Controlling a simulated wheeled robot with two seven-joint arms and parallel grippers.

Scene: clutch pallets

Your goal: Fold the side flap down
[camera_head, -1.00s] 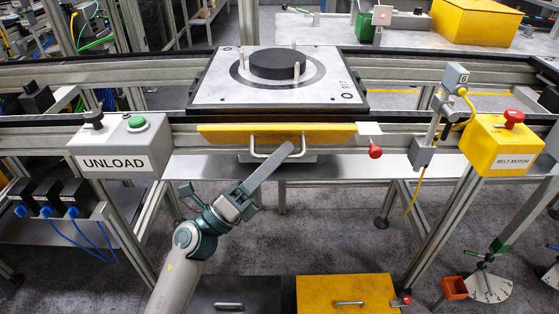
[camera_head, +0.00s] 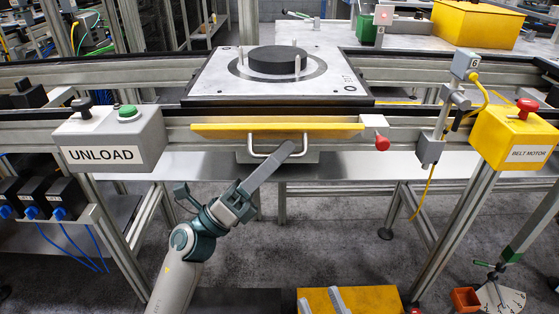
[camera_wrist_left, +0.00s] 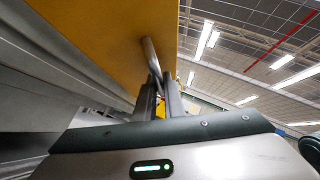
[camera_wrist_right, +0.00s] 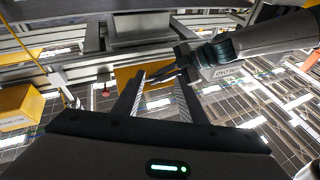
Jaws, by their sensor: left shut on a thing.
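The side flap (camera_head: 225,131) is a yellow panel on the front rail of the conveyor, seen nearly edge-on in the head view, with a bent metal handle (camera_head: 254,150) below its front edge. My left gripper (camera_head: 289,148) is shut on the handle's right part. The left wrist view shows the flap's yellow face (camera_wrist_left: 95,35) and the handle bar (camera_wrist_left: 151,60) between the fingers. My right gripper (camera_head: 337,299) is at the bottom of the head view, away from the flap. Its fingers are apart and empty in the right wrist view (camera_wrist_right: 158,90).
A pallet (camera_head: 215,85) with a black disc (camera_head: 278,60) stands behind the flap. A red knob (camera_head: 382,143) is right of the flap. The UNLOAD box (camera_head: 105,140) and yellow BELT MOTOR box (camera_head: 505,140) flank it. A yellow lid (camera_head: 370,298) lies low in front.

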